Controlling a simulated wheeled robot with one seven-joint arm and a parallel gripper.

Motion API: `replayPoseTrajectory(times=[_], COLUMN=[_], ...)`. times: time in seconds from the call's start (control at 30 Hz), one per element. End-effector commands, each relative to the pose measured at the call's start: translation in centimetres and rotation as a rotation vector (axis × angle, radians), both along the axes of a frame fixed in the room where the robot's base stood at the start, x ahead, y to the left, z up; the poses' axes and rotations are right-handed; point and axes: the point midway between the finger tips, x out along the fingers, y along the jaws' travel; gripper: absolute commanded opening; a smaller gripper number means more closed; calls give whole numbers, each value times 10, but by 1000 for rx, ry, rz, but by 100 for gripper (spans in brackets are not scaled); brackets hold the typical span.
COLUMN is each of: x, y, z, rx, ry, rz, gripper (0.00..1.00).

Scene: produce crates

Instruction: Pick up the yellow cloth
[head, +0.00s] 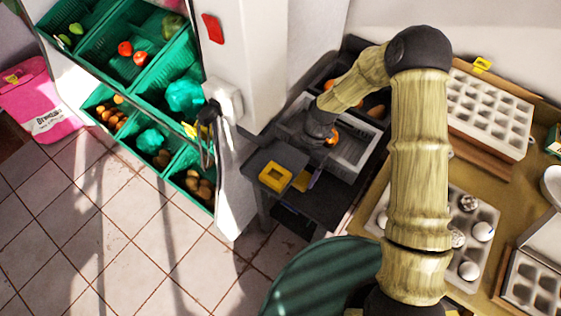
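No thing in the head view is clearly a yellow cloth. A square yellow item (275,177) with a darker middle lies on a dark grey stand; I cannot tell if it is cloth. A small yellow patch (190,129) shows by the green crates, partly behind a dark hanging cable. My arm reaches over from the right and bends down to the left.
Green produce crates (128,70) stand at the left against a white pillar (243,60). Egg trays (487,112) and eggs (470,270) cover the wooden table at the right. A pink bag (38,100) lies far left. The tiled floor (110,240) is clear.

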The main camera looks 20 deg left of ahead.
Motion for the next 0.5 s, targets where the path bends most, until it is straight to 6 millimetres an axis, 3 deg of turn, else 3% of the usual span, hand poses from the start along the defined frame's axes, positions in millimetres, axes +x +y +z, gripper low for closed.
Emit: replayPoseTrajectory(times=[0.03,0.2,0.33,0.5], x=[-4,-16,-21,-24], y=[-16,-55,-74,-84], z=[-2,-1,0,0], rx=[-1,0,0,1], ry=[2,1,0,-1], rz=[-4,-4,-2,0], gripper=[55,55,55,55])
